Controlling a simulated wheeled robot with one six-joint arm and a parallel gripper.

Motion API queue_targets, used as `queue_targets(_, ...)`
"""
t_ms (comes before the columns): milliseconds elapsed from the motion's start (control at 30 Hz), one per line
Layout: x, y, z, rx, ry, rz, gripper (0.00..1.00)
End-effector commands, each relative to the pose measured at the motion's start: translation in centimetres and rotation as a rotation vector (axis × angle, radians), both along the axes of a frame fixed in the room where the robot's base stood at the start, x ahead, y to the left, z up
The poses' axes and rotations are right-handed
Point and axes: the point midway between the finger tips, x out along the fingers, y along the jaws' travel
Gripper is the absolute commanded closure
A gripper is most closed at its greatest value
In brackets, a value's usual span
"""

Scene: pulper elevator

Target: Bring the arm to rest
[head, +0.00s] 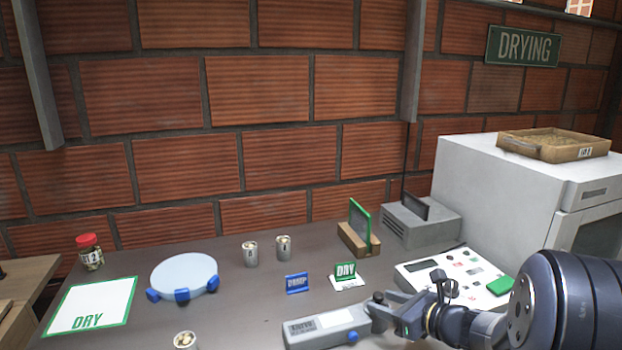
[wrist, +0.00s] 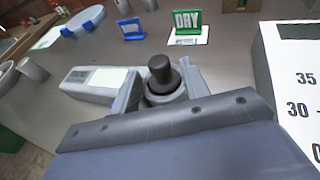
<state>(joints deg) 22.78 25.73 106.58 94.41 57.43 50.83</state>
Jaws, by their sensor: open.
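My arm reaches in from the right edge in the head view. My gripper (head: 380,309) is low over the front of the dark table, pointing left. It is open. A grey handheld meter (head: 322,327) with a pale label lies on the table just left of the fingers; I cannot tell whether they touch it. In the wrist view my gripper (wrist: 160,95) shows at the middle, with the meter (wrist: 95,80) to its left. A dark round knob (wrist: 162,72) shows between the fingers; I cannot tell what it belongs to.
Behind my gripper stand a green DRY sign (head: 345,270) and a blue sign (head: 297,283). A white scale panel (head: 455,272) lies close under my arm. Two tins, a round blue-footed plate (head: 184,275), a red-lidded jar (head: 89,252) and a DRY mat (head: 90,306) are left. A white oven (head: 490,190) stands right.

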Motion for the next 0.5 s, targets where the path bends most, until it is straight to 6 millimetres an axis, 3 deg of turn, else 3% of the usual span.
queue_targets(100, 0.9, 0.8, -1.1, 0.0, 0.001, 0.001, 0.56)
queue_targets(233, 0.9, 0.7, 0.7, -0.003, -0.003, 0.0, 0.56)
queue_targets(500, 0.8, 0.7, 1.1, -0.001, -0.001, 0.0, 0.56)
